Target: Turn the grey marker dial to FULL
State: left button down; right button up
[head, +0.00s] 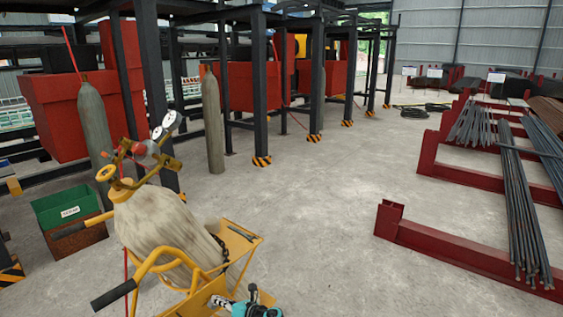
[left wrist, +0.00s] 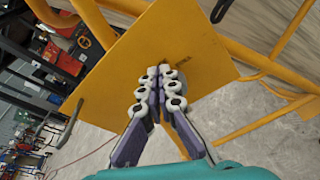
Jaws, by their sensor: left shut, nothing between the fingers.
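I cannot make out the grey marker dial in either view. My left gripper (head: 228,300) is low in the head view, beside the yellow cylinder cart (head: 240,245). In the left wrist view its fingers (left wrist: 166,72) are together with nothing between them. Their tips are in front of a yellow plate (left wrist: 115,85) of the cart and hide part of it; I cannot tell if they touch it. Small dark marks show on the plate just right of the tips, too small to read. A dark part (left wrist: 220,10) shows at the plate's top edge. My right gripper is not in view.
The cart carries a wrapped cylinder (head: 165,235) with gauges (head: 172,120) on top. A green bin (head: 70,207) and grey cylinders (head: 213,120) stand behind it. Red beams (head: 450,250) with rebar (head: 520,200) lie at right. The concrete floor between is clear.

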pick_arm(q)
jog(key=shift+f, duration=0.15)
dwell(0.4)
jog(key=shift+w+d+f, duration=0.2)
jog(key=shift+w+d, duration=0.15)
jog(key=shift+w, duration=0.1)
jog(key=shift+w+d+f, duration=0.2)
jog(key=shift+w, duration=0.05)
jog(key=shift+w+d+f, duration=0.1)
jog(key=shift+f, duration=0.15)
dwell(0.5)
jog(key=f+v, duration=0.1)
jog(key=v, duration=0.5)
jog(key=shift+r, duration=0.2)
dwell(0.4)
